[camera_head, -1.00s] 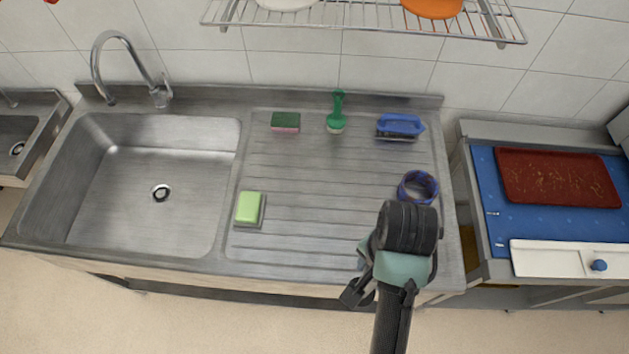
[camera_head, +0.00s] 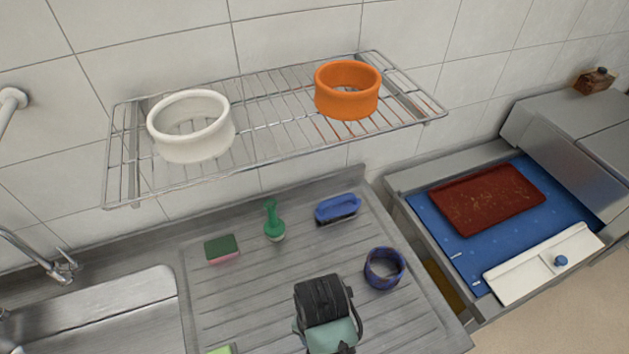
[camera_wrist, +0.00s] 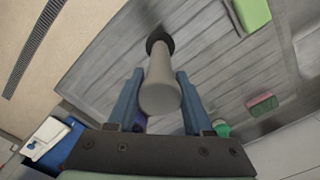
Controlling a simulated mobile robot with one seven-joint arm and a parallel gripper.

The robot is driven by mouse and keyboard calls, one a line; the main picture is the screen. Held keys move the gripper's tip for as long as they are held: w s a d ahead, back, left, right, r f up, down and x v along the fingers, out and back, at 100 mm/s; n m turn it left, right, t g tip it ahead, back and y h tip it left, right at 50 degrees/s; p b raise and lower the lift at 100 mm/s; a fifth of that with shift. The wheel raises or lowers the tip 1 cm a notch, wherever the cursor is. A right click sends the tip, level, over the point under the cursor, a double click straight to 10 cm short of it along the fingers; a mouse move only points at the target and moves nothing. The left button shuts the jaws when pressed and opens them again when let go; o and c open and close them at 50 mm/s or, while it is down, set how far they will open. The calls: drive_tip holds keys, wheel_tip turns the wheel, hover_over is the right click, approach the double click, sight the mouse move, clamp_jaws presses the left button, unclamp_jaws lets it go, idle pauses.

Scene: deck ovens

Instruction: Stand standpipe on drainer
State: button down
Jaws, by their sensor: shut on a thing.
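The drainer (camera_head: 225,310) is the ribbed steel board right of the sink; it also shows in the wrist view (camera_wrist: 215,55). My gripper (camera_wrist: 157,82) is shut on the standpipe (camera_wrist: 160,93), a grey cylinder with a black end. The standpipe points away from the wrist camera, its black end towards the drainer. I cannot tell whether that end touches the board. In the head view my wrist (camera_head: 325,318) is over the front right of the drainer and hides the fingers and standpipe.
A green-and-pink sponge (camera_head: 222,249), green brush (camera_head: 273,221), blue brush (camera_head: 337,208) and blue ring (camera_head: 384,268) are on the drainer. A light green block (camera_wrist: 252,14) lies further left. A wire rack (camera_head: 268,118) above holds a white ring (camera_head: 190,126) and an orange ring (camera_head: 347,90).

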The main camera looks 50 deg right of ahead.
drive_tip(key=shift+f+p, duration=0.6)
drive_tip(key=shift+f, duration=2.4)
drive_tip(key=shift+f, duration=0.15)
drive_tip(key=shift+c, duration=1.5)
unclamp_jaws()
wheel_tip(320, 180, up, 12)
drive_tip(key=shift+r, duration=0.2)
